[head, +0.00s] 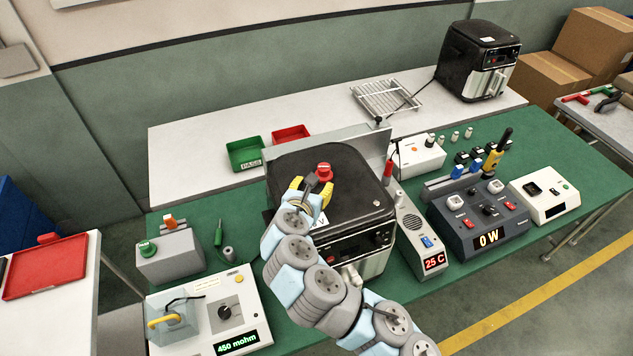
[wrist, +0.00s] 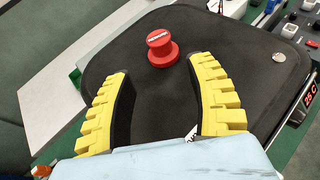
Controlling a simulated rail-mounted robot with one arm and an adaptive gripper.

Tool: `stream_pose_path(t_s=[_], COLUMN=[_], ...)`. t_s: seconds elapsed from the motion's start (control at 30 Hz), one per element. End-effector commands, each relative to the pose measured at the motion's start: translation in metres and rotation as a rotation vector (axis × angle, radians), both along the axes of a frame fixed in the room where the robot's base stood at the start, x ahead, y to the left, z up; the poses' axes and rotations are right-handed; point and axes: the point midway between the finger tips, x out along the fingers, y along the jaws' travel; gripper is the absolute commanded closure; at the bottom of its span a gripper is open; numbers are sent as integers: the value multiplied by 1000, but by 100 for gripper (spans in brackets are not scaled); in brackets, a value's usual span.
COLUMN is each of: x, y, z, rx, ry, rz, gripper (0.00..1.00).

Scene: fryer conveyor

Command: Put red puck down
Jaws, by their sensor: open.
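The red puck (head: 324,171) stands upright on the black top of the fryer (head: 345,200) in the middle of the green bench. It looks like a flanged knob with a narrower waist, and it also shows in the wrist view (wrist: 161,50). My gripper (head: 313,185) is just above the fryer top, near the puck. In the wrist view its yellow fingers (wrist: 160,70) are spread wide, and the puck sits just beyond and between their tips, apart from both. Nothing is between the fingers.
Green (head: 245,155) and red (head: 291,133) bins stand behind the fryer. A 25 C meter (head: 423,240) and a 0 W panel (head: 480,215) stand to its right. A grey box (head: 170,255) and a mohm meter (head: 225,315) are left. A second fryer (head: 477,60) stands at the back.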

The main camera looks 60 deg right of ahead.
Motion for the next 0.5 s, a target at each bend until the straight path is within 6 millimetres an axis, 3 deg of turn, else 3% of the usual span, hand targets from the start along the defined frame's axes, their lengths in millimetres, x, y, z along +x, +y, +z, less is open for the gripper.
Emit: stream_pose_path(t_s=[0.5], x=[-4], y=[14], z=[6], rx=[0], ry=[2], rz=[1], gripper=[44])
